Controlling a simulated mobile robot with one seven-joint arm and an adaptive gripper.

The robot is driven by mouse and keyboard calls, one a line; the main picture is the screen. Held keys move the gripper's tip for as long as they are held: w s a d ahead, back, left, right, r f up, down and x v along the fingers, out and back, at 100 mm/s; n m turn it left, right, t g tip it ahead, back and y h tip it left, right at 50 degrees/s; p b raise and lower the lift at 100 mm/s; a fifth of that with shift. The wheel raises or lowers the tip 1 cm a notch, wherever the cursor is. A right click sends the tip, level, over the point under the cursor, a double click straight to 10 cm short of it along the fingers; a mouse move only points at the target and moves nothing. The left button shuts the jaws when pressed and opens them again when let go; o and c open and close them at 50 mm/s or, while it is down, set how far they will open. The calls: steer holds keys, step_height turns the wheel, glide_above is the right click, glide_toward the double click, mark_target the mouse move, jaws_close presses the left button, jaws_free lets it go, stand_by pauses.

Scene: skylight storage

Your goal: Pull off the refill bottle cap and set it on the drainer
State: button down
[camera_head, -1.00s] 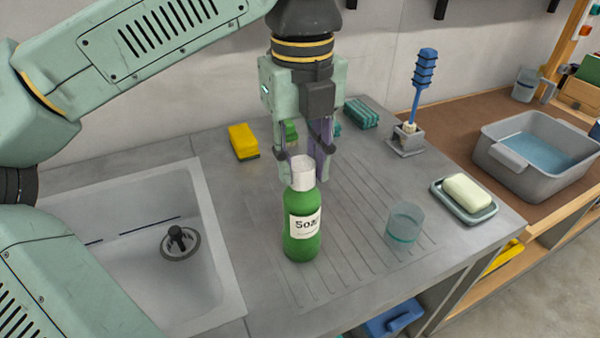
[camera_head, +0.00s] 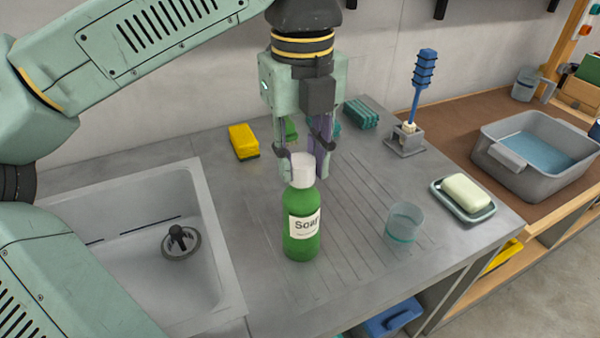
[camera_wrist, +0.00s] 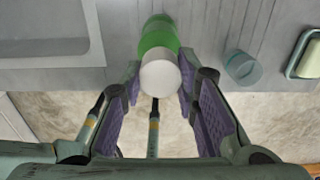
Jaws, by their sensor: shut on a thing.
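The green soap bottle (camera_head: 302,236) stands upright on the ribbed drainer (camera_head: 352,268), with its label facing the head camera. Its white cap (camera_head: 302,170) is at the bottle's top, with no gap visible between them. My gripper (camera_head: 305,168) points down from above, its fingers shut on the cap. In the wrist view the cap (camera_wrist: 160,76) lies between the purple finger pads, with the green bottle (camera_wrist: 158,38) beyond it. The far side of the cap is hidden.
A clear cup (camera_head: 404,222) and a soap dish (camera_head: 462,200) stand to the right. The sink (camera_head: 150,270) opens at left. Yellow (camera_head: 243,141) and teal (camera_head: 360,113) sponges and a brush holder (camera_head: 406,142) are behind. The ribs between bottle and cup are bare.

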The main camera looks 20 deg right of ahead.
steer(key=shift+r, duration=0.1)
steer(key=shift+r+p, duration=1.4)
steer(key=shift+r, duration=1.1)
steer(key=shift+f, duration=0.1)
